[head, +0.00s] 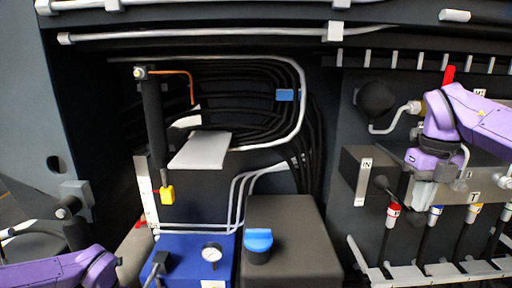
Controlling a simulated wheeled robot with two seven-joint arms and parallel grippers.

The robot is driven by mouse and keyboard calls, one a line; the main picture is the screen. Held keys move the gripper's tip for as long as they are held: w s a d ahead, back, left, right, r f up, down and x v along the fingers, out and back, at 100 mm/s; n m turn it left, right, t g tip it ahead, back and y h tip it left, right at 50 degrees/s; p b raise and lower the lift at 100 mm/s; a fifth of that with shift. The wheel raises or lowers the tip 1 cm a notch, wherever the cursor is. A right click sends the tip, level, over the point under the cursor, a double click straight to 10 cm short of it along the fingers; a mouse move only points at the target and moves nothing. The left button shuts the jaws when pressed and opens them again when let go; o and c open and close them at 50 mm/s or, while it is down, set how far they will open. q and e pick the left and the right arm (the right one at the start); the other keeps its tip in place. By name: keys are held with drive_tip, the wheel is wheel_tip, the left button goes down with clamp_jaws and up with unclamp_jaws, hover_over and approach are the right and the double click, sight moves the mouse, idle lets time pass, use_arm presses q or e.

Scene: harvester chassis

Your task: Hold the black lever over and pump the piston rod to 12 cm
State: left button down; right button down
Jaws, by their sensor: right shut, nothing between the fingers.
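A black ball knob (375,98) on a bent grey rod stands on the valve panel at right; it looks like the black lever. My right gripper (423,194) is below and right of it, by the front of the valve block, apart from the knob. Its pale fingers are shut and empty. A black cylinder (154,120) hangs upright at left.
A blue box with a gauge (212,253) and a dark box with a blue cap (258,240) stand at bottom centre. The valve block (378,165) has hoses with coloured collars below it. Bent pipes and black hoses fill the middle.

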sight(416, 219)
drive_tip(key=shift+f, duration=2.8)
use_arm(q)
drive_tip(key=shift+f, duration=5.75)
wheel_tip(416, 219, up, 12)
drive_tip(key=shift+s+r, duration=0.15)
drive_tip(key=shift+r, duration=0.1)
use_arm(e)
drive_tip(key=shift+r, duration=0.1)
